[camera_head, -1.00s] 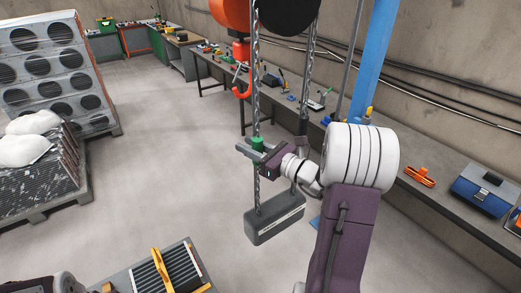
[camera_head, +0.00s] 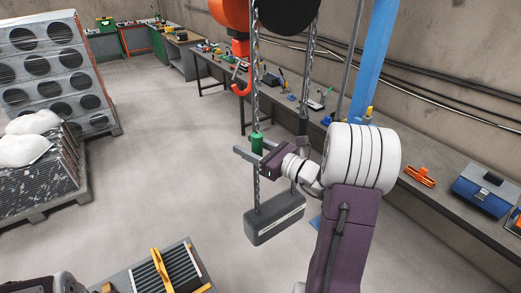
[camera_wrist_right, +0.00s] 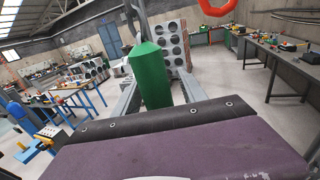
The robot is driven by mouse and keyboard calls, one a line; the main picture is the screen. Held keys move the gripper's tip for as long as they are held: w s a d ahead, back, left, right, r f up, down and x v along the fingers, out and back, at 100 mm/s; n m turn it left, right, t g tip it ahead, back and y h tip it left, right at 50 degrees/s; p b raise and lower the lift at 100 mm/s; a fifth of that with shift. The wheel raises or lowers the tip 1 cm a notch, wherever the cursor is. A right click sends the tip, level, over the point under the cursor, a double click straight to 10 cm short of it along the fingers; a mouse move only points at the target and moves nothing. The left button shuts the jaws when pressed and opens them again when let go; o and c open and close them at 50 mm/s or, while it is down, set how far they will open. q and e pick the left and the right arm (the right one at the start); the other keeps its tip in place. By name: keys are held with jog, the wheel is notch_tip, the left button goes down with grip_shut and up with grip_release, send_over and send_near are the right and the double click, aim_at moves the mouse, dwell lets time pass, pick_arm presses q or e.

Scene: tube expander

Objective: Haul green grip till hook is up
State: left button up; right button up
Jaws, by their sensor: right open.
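The green grip (camera_head: 257,141) is a small green cylinder on the hanging chain, and it looms large in the right wrist view (camera_wrist_right: 150,75). My right gripper (camera_head: 248,155) is open, with its fingers around or just below the grip's lower part; exact contact cannot be told. The orange hook (camera_head: 241,86) hangs from the hoist (camera_head: 232,15) above and left of the grip. Part of the hook also shows at the top of the wrist view (camera_wrist_right: 217,5). My left gripper is not in view.
A grey weight block (camera_head: 274,219) hangs at the chain's lower end. A blue post (camera_head: 375,60) and a long workbench (camera_head: 440,175) with tools stand to the right. A pallet with white bags (camera_head: 35,122) is at the left. The floor between is clear.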

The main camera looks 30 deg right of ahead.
jog(key=shift+v, duration=3.4)
